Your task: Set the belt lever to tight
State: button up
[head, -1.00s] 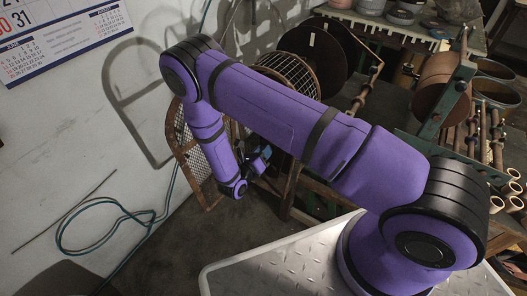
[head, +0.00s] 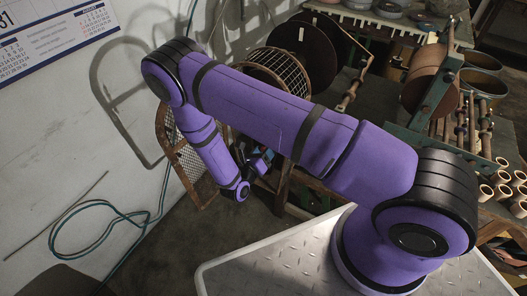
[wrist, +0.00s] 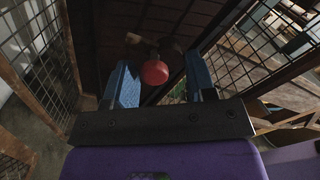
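In the wrist view a red ball knob (wrist: 155,72) sits on a dark metal part, which looks like the lever. My gripper (wrist: 160,76) is open, with one blue finger on each side of the knob. The knob appears between the fingertips, with gaps on both sides and no visible contact. In the head view my gripper (head: 263,160) is small, low beside the machine frame at the end of my purple arm. The knob cannot be made out there, and the lever's setting cannot be told.
Wire mesh guards stand left (wrist: 40,65) and right (wrist: 255,50) of my gripper in the wrist view. In the head view a mesh panel (head: 178,150) is behind my forearm. A green hose (head: 105,212) lies near the wall.

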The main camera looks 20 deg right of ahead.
jog(key=shift+a, duration=0.1)
jog(key=v, duration=1)
jog(key=shift+s+a, duration=0.2)
jog(key=shift+a, duration=0.05)
